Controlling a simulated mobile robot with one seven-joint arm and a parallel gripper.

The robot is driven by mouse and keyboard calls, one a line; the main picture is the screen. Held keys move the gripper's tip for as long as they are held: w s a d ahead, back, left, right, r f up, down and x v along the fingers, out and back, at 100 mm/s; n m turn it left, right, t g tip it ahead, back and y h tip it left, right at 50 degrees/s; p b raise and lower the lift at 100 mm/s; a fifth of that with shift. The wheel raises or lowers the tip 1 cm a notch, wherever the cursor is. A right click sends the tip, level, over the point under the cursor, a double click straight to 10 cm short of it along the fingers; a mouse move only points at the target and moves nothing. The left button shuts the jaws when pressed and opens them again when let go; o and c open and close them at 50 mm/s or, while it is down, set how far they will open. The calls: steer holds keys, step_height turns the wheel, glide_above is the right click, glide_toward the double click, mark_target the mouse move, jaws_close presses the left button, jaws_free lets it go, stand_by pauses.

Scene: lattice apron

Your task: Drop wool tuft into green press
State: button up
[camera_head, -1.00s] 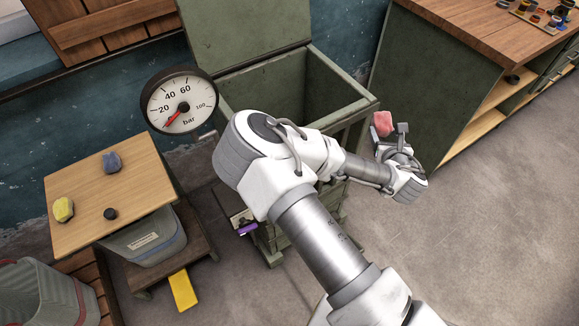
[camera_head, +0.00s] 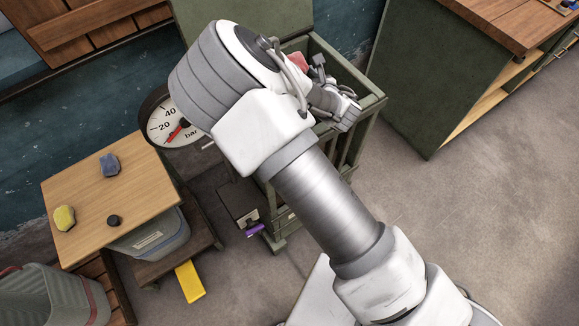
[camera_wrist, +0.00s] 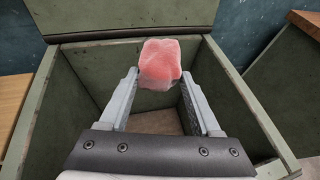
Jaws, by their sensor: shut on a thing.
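A pinkish-red wool tuft (camera_wrist: 160,65) is held between the fingertips of my gripper (camera_wrist: 160,78), which is shut on it. In the head view the tuft (camera_head: 299,62) shows only partly beside my arm. The green press (camera_wrist: 85,75) is an open-topped box with its lid (camera_wrist: 120,14) raised at the back. The tuft and fingers are over the press opening, with the box walls on both sides in the wrist view. In the head view my arm hides much of the press (camera_head: 372,108).
A pressure gauge (camera_head: 165,128) stands left of the press, partly behind my arm. A small wooden table (camera_head: 130,190) holds a blue tuft (camera_head: 109,165), a yellow tuft (camera_head: 64,218) and a black knob (camera_head: 113,221). A green workbench (camera_head: 420,80) stands to the right.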

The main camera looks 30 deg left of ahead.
step_height(320, 180, down, 6)
steer(key=b, duration=0.3)
steer(key=shift+d+r, duration=0.1)
steer(key=o, duration=1.4)
steer(key=shift+s, duration=0.1)
steer(key=shift+p+v, duration=1.2)
steer(key=shift+v, duration=7.45)
steer(key=shift+r, duration=0.25)
